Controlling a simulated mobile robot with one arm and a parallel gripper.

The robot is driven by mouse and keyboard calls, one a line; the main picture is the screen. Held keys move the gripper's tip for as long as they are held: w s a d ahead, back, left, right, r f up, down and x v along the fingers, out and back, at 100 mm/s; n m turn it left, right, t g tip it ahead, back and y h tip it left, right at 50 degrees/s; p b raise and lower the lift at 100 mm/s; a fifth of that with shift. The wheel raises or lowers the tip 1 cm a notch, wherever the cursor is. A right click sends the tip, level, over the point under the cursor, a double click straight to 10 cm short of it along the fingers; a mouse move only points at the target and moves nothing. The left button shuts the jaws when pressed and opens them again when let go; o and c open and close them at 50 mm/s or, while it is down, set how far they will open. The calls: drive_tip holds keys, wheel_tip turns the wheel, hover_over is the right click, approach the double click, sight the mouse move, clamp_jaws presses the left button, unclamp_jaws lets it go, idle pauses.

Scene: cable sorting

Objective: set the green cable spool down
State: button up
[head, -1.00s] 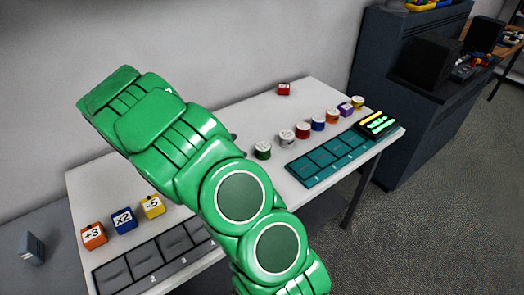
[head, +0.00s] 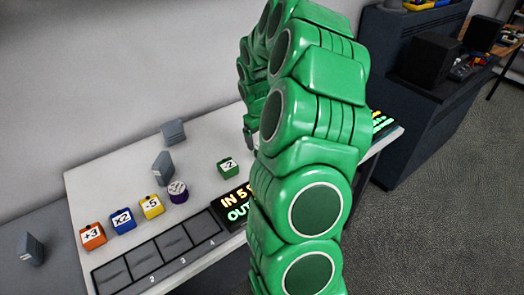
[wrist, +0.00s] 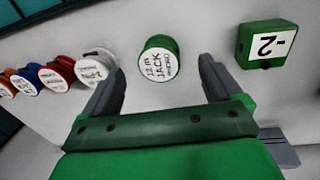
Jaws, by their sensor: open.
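The green cable spool (wrist: 158,64), with a white labelled top, stands on the white table in the wrist view. My gripper (wrist: 163,72) is open, with one grey finger on either side of the spool in the picture. A gap shows between the spool and each finger, and I see no contact. In the head view my green arm hides the spool and most of the gripper.
A green "-2" block (wrist: 266,44) sits right of the gripper; it also shows in the head view (head: 228,168). A white spool (wrist: 96,67) stands close to the left finger, with red, blue and orange spools beyond. Numbered slots (head: 150,262) line the table's front edge.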

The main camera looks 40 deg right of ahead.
drive_tip(key=shift+w+d+r+m+t+y, duration=0.15)
drive_tip(key=shift+d+r+m+t+y, duration=0.45)
drive_tip(key=shift+m, duration=0.4)
drive_tip(key=shift+w+f, duration=0.2)
drive_tip(key=shift+f, duration=1.05)
drive_tip(key=shift+w+f, duration=0.15)
drive_tip(key=shift+f, duration=1.1)
drive_tip(key=shift+w+f, duration=0.2)
drive_tip(key=shift+f, duration=1.05)
drive_tip(key=c, duration=1.3)
drive_tip(key=shift+r, duration=0.15)
drive_tip(key=shift+r, duration=0.25)
drive_tip(key=r, duration=0.3)
drive_tip(key=shift+s+a, duration=0.15)
drive_tip(key=shift+s, duration=0.1)
drive_tip(key=shift+s+a+r, duration=1.1)
drive_tip(key=shift+s+r, duration=0.45)
drive_tip(key=shift+s, duration=0.45)
drive_tip(key=shift+s+a+r, duration=1.05)
drive_tip(key=shift+s+r, duration=0.45)
drive_tip(key=shift+s, duration=0.45)
drive_tip(key=shift+s+a+r, duration=1.1)
drive_tip(key=shift+s+r, duration=0.45)
drive_tip(key=shift+s, duration=0.45)
